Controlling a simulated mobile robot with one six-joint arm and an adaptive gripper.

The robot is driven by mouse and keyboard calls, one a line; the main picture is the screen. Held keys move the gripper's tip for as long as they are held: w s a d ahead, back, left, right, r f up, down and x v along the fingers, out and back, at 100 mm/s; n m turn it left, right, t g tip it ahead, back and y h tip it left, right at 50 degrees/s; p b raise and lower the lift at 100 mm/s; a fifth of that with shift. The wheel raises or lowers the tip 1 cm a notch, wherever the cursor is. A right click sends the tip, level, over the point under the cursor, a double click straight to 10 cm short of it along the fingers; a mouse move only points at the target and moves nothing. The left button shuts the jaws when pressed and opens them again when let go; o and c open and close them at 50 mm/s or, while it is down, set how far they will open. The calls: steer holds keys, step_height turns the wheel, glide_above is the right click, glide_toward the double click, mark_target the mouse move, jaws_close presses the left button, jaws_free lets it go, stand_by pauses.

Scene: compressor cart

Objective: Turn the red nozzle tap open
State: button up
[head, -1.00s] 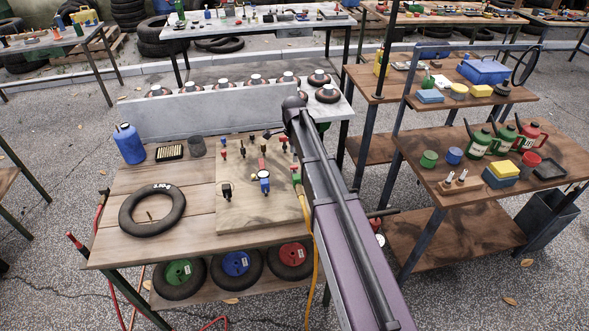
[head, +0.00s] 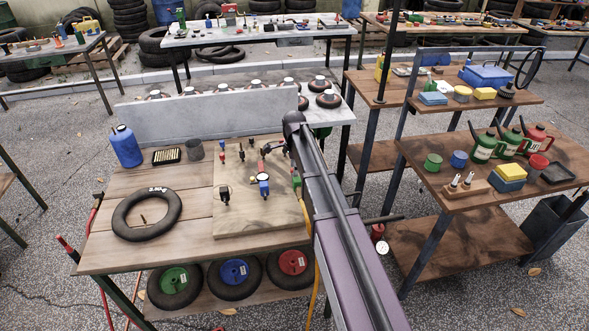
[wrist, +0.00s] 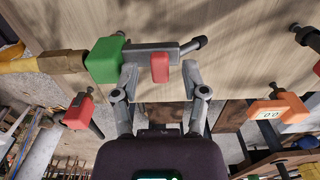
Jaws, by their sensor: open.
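The red tap handle (wrist: 160,68) sits on a grey nozzle body (wrist: 147,57) in the wrist view. A green block (wrist: 106,59) joins that body to a yellow hose (wrist: 62,62) at left. A thin dark spout (wrist: 193,46) points right. My gripper (wrist: 160,75) is open, one finger on each side of the red handle. I cannot tell whether either finger touches it. In the head view the green block (head: 297,181) shows at the wooden board's right edge. My arm covers most of the gripper and the handle there.
Other small fittings stand on the board (head: 240,215), including a blue one (head: 264,186). A red fitting (wrist: 78,113) and an orange one (wrist: 279,108) flank my gripper. A black tyre (head: 147,218) lies left of the board. Shelves (head: 405,150) stand close at right.

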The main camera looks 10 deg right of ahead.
jaws_close()
steer(key=shift+n, duration=0.4)
steer(key=n, duration=0.8)
steer(key=shift+a, duration=0.1)
steer(key=n, duration=0.4)
steer(key=shift+n, duration=0.3)
steer(key=shift+s+n, duration=0.1)
steer(key=shift+n, duration=2.2)
